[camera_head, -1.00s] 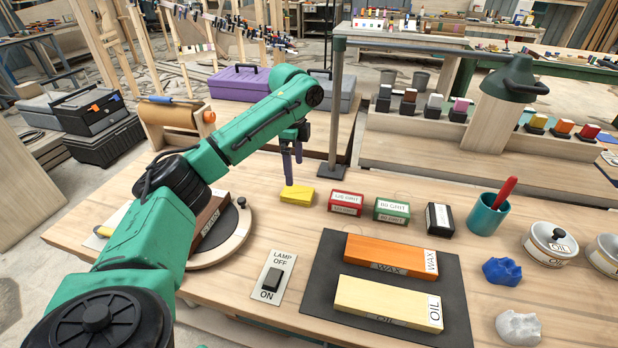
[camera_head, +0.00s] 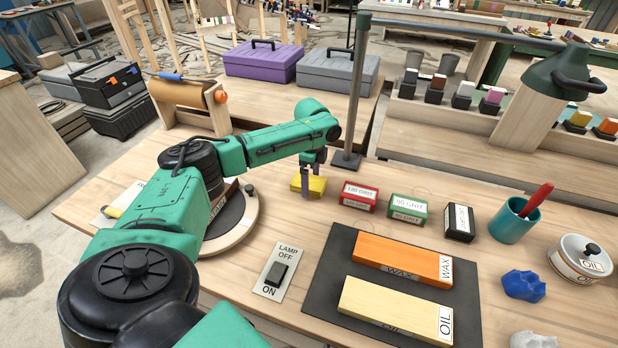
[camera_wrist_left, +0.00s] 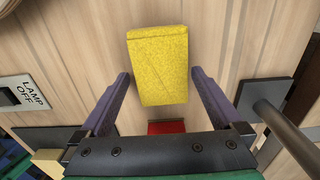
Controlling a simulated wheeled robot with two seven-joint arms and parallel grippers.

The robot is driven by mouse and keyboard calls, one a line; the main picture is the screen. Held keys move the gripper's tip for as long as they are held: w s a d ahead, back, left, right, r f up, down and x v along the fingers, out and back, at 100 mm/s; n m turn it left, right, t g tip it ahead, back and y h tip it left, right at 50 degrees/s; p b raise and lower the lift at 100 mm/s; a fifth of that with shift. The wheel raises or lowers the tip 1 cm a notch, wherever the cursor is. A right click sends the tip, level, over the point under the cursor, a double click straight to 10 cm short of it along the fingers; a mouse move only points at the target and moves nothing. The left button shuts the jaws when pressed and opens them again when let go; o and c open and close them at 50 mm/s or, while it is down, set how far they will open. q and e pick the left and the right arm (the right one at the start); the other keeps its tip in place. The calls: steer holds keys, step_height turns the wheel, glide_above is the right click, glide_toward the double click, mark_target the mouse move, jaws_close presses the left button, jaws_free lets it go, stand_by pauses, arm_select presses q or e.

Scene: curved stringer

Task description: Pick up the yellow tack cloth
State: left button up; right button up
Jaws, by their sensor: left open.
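The yellow tack cloth (camera_head: 308,186) is a small folded yellow block lying on the wooden bench, left of the red grit box. In the left wrist view the cloth (camera_wrist_left: 159,66) lies ahead of and between the two purple fingers, with gaps on both sides. My left gripper (camera_head: 312,183) is open and empty, pointing down just above the cloth; its fingers partly hide the cloth in the head view. The open gripper also shows in the left wrist view (camera_wrist_left: 159,80). My right gripper is out of view.
A lamp post (camera_head: 352,110) stands close behind the cloth. The red box (camera_head: 358,196), green box (camera_head: 407,209) and black box (camera_head: 459,222) stand in a row to the right. A dark mat (camera_head: 335,262) bears the wax and oil blocks. A lamp switch (camera_head: 277,272) is in front.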

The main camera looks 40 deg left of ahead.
mark_target(311, 182)
arm_select(q)
steer(key=shift+f, duration=0.3)
steer(key=c, duration=1.3)
step_height(311, 182, up, 20)
steer(key=shift+r, duration=0.1)
